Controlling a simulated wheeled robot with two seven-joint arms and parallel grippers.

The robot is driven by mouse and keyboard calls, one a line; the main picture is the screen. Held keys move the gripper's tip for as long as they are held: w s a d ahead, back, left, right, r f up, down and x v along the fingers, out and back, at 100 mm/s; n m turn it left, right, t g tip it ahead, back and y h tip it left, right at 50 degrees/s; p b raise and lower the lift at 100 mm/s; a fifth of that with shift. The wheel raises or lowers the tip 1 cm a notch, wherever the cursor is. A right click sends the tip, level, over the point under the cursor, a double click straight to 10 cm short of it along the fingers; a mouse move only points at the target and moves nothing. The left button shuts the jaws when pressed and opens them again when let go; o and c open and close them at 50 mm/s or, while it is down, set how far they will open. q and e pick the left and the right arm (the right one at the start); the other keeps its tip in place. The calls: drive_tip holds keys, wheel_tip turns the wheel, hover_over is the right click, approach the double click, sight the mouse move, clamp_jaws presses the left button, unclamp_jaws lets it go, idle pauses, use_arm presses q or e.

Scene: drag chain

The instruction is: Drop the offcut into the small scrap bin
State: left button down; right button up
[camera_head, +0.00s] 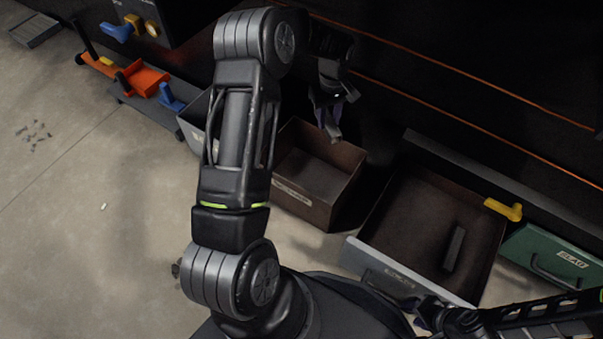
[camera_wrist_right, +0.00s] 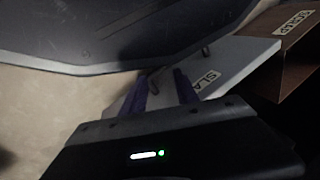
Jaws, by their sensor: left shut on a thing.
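The small brown scrap bin (camera_head: 346,196) stands on the floor near the middle of the head view. In the right wrist view a brown box (camera_wrist_right: 293,70) with a SCRAP label shows at the upper right. My left gripper (camera_head: 328,125) hangs over the bin's back part, purple fingers pointing down. It is shut on the offcut (camera_head: 335,132), a small dark piece hard to make out against the dark background.
Right of the bin is a larger grey-fronted drawer (camera_head: 372,262) with a dark bar (camera_head: 454,248) inside. Orange and blue parts (camera_head: 145,78) sit upper left. Floor at left is mostly clear.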

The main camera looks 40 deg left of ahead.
use_arm(q)
drive_tip(key=s+a+f+n, duration=0.3)
drive_tip(key=a+f+n, duration=0.1)
drive_tip(key=a, duration=0.1)
drive_tip(key=shift+s, duration=0.4)
drive_tip(key=shift+f, duration=0.1)
wheel_tip(320, 180, down, 6)
drive_tip(key=b, duration=0.3)
drive_tip(key=shift+d+b, duration=0.1)
drive_tip(key=shift+b, duration=0.25)
drive_tip(key=c, duration=1)
unclamp_jaws()
drive_tip(key=shift+o, duration=0.2)
